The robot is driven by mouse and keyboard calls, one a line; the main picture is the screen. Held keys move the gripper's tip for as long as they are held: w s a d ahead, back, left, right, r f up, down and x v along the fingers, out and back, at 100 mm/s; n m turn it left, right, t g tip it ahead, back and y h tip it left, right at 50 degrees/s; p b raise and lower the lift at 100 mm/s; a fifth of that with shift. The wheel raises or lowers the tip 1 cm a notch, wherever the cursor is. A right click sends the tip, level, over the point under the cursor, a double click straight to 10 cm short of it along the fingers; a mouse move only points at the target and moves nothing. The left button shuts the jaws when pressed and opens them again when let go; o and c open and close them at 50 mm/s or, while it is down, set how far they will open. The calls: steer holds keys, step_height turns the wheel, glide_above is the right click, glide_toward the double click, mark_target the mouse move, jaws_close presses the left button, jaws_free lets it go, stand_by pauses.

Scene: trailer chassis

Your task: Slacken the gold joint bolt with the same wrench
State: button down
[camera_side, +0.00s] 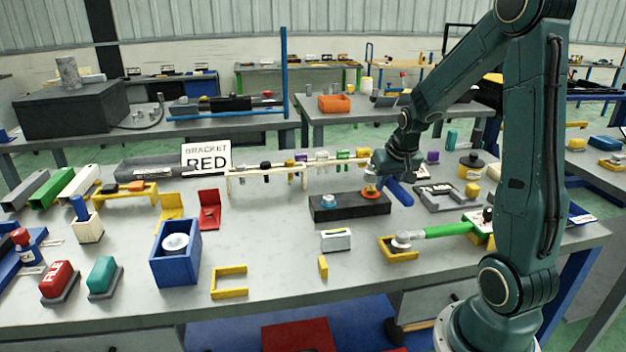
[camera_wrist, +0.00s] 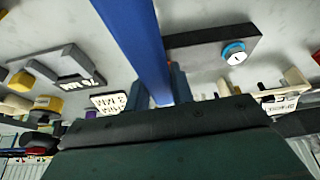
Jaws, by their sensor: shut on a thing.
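A black block (camera_side: 345,212) stands on the bench and carries two bolts. A blue-ringed bolt (camera_side: 328,201) is on its left, and the gold bolt (camera_side: 370,187) with an orange ring is on its right. My gripper (camera_side: 388,174) is shut on a blue bar-shaped wrench (camera_side: 400,191), close beside and slightly above the gold bolt. The blue-ringed bolt (camera_wrist: 235,54) shows there; the gold bolt does not. I cannot tell whether the wrench touches it.
A grey slotted fixture (camera_side: 437,199) is to the right. A green-handled tool (camera_side: 448,230) rests over a yellow tray (camera_side: 398,252) in front.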

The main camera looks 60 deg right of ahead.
steer(key=shift+f, duration=1.25)
steer(key=shift+f, duration=0.75)
stand_by(1.4)
steer(key=c, duration=1.8)
jaws_free()
jaws_close()
